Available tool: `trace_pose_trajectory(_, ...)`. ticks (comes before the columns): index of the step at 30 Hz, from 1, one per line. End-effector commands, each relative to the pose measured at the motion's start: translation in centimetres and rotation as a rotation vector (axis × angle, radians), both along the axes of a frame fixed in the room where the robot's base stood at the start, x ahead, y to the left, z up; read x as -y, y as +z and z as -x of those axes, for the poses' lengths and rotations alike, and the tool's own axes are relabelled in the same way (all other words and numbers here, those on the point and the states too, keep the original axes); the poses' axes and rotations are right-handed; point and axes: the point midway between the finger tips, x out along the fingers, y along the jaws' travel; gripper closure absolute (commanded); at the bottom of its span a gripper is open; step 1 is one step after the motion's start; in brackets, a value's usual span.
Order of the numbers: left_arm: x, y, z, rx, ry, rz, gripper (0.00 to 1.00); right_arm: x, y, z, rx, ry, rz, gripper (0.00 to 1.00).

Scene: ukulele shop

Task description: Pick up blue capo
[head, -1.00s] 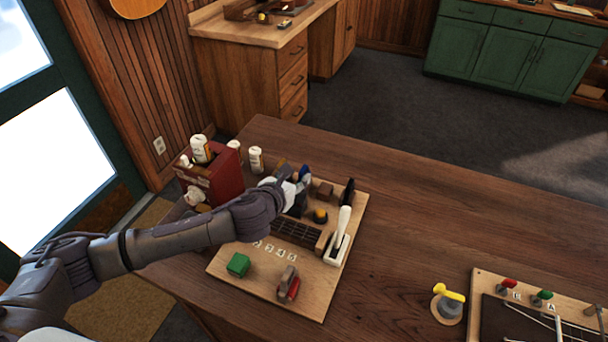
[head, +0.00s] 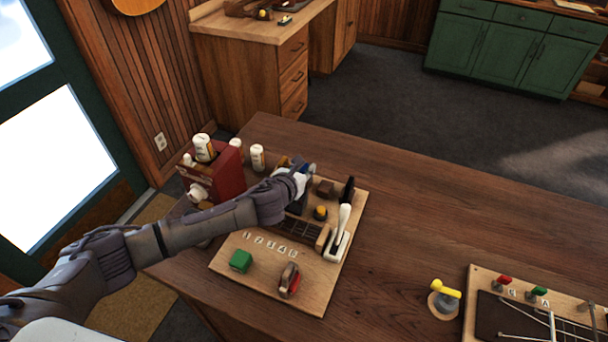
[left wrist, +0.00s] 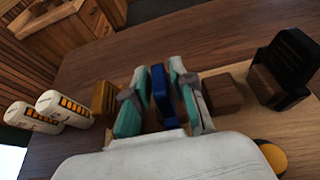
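The blue capo (left wrist: 161,92) stands upright between the two teal-padded fingers of my left gripper (left wrist: 160,100) in the left wrist view. Narrow gaps seem to show on both sides of it, so the gripper looks open around it. In the head view the left gripper (head: 298,176) reaches over the back of the light wooden board (head: 225,267). There only a bit of blue shows beside it, and the rest of the capo is hidden by the gripper. My right gripper is not in view.
A brown block (left wrist: 222,93) and a black item (left wrist: 286,70) stand right of the fingers, a tan block (left wrist: 104,100) left. White bottles (head: 257,158) and a red box (head: 228,178) are near the arm. The table's right middle is clear.

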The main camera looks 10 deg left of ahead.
Motion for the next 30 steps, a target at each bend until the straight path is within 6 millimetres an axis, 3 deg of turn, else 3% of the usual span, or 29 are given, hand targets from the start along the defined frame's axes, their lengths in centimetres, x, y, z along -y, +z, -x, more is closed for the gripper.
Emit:
trace_pose_trajectory(1, 0.0, 0.0, 0.0, 0.0, 0.0, 0.0, 0.89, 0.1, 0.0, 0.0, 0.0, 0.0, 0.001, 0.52)
trace_pose_trajectory(3, 0.0, 0.0, 0.0, 0.0, 0.0, 0.0, 1.0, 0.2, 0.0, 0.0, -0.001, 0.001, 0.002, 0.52)
trace_pose_trajectory(17, -0.1, 0.3, 0.0, 0.0, 0.001, 0.0, 1.0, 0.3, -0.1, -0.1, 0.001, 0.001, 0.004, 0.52)
trace_pose_trajectory(26, 0.0, 4.2, -0.1, 0.006, -0.001, -0.001, 1.0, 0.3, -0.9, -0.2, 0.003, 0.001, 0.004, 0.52)
trace_pose_trajectory(30, 2.9, 5.6, 0.6, 0.004, -0.006, 0.003, 1.0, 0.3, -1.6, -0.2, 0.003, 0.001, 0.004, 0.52)
